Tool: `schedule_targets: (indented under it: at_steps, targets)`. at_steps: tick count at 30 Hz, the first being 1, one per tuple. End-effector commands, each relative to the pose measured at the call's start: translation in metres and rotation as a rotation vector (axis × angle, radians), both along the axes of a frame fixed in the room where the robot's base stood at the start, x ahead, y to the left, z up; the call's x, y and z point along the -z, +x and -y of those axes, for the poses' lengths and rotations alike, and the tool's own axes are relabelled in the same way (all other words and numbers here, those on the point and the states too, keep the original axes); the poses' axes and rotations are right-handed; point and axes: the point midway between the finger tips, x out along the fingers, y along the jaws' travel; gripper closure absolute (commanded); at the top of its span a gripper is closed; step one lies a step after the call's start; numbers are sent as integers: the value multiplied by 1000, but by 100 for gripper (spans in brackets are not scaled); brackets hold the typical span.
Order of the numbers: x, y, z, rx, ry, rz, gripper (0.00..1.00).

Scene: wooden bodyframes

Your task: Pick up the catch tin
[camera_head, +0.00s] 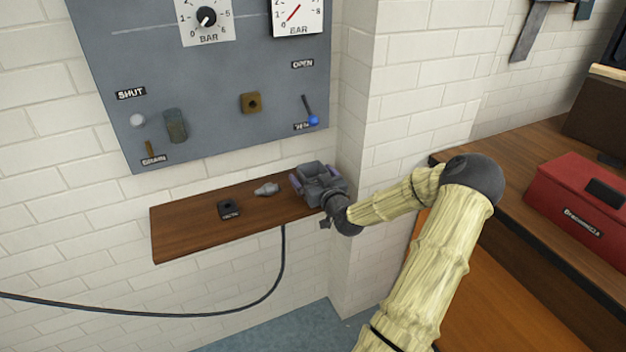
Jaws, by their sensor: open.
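My gripper (314,176) is over the right end of the wooden wall shelf (180,232), pointing away from me toward the wall. Its purple fingers are spread apart. A grey, boxy shape shows between and around the fingers. I cannot tell whether part of it is the catch tin or all of it is my gripper's body. No other thing on the shelf is clearly a tin. The gripper hides the shelf's right end.
A small black block (229,209) and a grey fitting (266,189) lie on the shelf, left of my gripper. A gauge panel (215,85) with a blue-tipped lever (312,117) hangs above. A white brick pillar (385,120) stands right. A red toolbox (580,205) sits on a bench.

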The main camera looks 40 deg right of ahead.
Motion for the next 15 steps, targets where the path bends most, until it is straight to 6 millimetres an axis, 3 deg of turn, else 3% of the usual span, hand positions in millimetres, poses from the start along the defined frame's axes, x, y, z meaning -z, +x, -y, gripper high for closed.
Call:
schedule_targets:
  at_steps: [9,15]
  targets:
    - [0,0,-1,-2,0,0,6]
    - [0,0,-1,-2,0,0,46]
